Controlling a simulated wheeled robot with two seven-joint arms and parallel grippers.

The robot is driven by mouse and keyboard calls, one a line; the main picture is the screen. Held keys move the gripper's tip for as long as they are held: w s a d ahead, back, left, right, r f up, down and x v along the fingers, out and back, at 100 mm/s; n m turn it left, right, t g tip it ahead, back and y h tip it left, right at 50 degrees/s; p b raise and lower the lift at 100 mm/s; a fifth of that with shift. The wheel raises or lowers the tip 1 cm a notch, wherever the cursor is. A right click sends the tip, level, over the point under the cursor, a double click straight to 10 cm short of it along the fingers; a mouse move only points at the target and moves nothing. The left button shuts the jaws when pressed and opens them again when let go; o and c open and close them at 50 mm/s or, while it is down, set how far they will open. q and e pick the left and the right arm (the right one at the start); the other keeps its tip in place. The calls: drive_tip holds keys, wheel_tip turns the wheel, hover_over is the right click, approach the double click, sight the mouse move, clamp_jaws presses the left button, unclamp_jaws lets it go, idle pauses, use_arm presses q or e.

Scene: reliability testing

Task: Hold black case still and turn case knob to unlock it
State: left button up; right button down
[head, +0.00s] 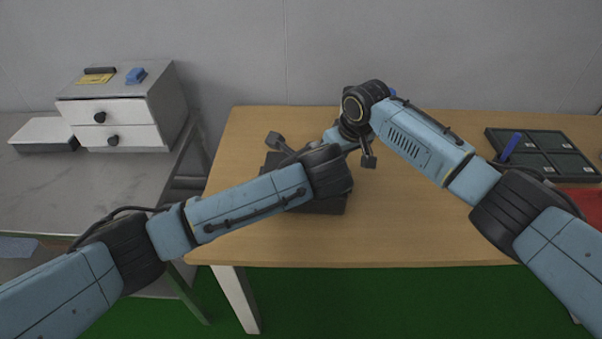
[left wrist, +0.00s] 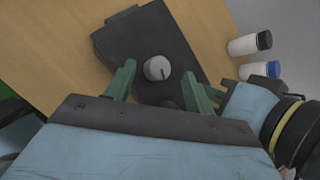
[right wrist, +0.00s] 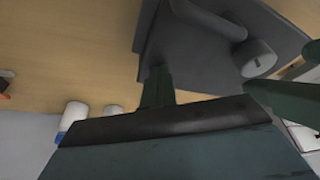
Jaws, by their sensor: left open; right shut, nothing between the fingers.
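The black case (head: 325,205) lies on the wooden table, with much of it hidden under my left forearm in the head view. Its round grey knob (left wrist: 157,68) shows on top in the left wrist view, and also in the right wrist view (right wrist: 258,58). My left gripper (left wrist: 159,70) is open, with one green finger on each side of the knob in that picture; contact cannot be told. My right gripper (right wrist: 157,70) is shut and empty, with its fingertips close by the edge of the case (right wrist: 195,50); whether they touch is unclear.
A dark divided tray (head: 540,172) is at the right, a drawer cabinet (head: 125,110) at the left. The table front is clear.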

use_arm(q)
drive_tip(key=w+r+n+h, duration=0.1)
drive_tip(key=w+r+n+g+h, duration=0.1)
drive_tip(key=r+n+h, duration=0.1)
drive_tip(key=w+r+n+g+h, duration=0.1)
drive_tip(key=r+n+h, duration=0.1)
drive_tip(key=shift+w+a, duration=0.15)
drive_tip(key=shift+a, duration=0.05)
wheel_tip(320, 180, up, 5)
drive_tip(key=w+a+n+g+h, duration=0.1)
drive_tip(key=a+n+h, duration=0.1)
drive_tip(key=n+h, duration=0.2)
drive_tip(key=s+a+f+n+g+h, duration=0.1)
drive_tip(key=s+a+f+n+h, duration=0.4)
drive_tip(key=a+f, duration=0.35)
drive_tip(key=shift+m+h, duration=0.4)
drive_tip(key=shift+h, duration=0.2)
drive_tip(key=x, duration=1.2)
drive_tip(key=shift+s+f, duration=0.1)
drive_tip(key=shift+f, duration=0.3)
drive_tip(key=shift+c, duration=0.2)
